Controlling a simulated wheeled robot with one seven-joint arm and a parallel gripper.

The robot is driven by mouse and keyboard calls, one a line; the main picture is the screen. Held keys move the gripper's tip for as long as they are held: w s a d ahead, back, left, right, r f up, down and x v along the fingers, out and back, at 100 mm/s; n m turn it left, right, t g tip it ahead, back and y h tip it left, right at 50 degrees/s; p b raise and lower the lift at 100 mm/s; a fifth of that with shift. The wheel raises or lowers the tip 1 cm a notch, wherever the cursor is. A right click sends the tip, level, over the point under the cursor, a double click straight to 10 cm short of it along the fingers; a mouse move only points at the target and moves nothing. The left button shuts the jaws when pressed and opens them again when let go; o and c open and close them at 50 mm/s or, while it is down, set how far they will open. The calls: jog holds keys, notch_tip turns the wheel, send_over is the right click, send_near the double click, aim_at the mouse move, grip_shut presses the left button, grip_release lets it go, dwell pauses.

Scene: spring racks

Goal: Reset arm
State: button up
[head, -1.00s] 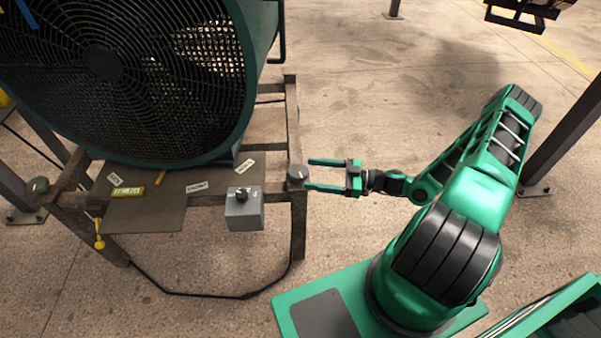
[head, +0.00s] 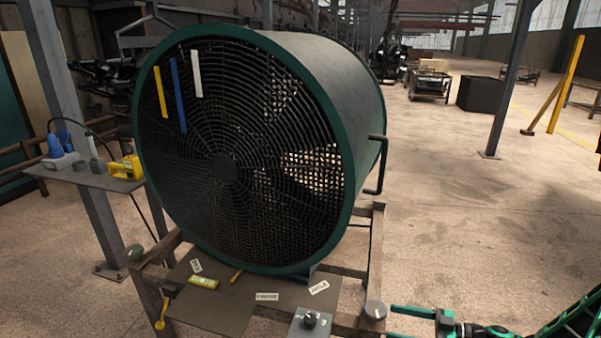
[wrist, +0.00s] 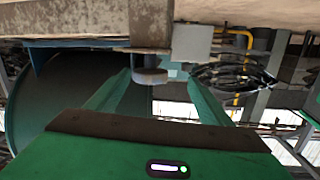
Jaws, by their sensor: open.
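My gripper (head: 392,321) is at the lower right of the head view, green, with its two fingers apart. It points left at a round grey knob (head: 375,310) on the right front corner of the fan's stand (head: 345,322). The fingertips are close to the knob; no grip on it shows. In the wrist view the knob (wrist: 148,76) appears between the two green fingers, near their far ends. The lower finger and most of my arm are cut off by the head view's bottom edge.
A large green drum fan (head: 230,165) with coloured ribbons fills the middle. A grey switch box (head: 310,324) sits at the stand's front. A side shelf (head: 95,180) at left holds a yellow tool and blue items. A post (head: 505,90) stands right; floor between is open.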

jog(key=s+d+r+m+g+h, duration=0.3)
jog(key=s+d+r+m+h, duration=0.2)
jog(key=s+r, duration=0.8)
jog(key=s+d+r+m+g+h, duration=0.3)
jog(key=s+r+m+h, duration=0.7)
jog(key=r, duration=0.7)
jog(key=shift+s+d+r+m+g, duration=0.2)
jog(key=shift+s+d+m+g, duration=0.2)
jog(key=shift+s+d+m, duration=0.95)
jog(key=shift+s+a+m, duration=0.1)
jog(key=shift+a+m, duration=0.2)
jog(key=shift+m, duration=0.05)
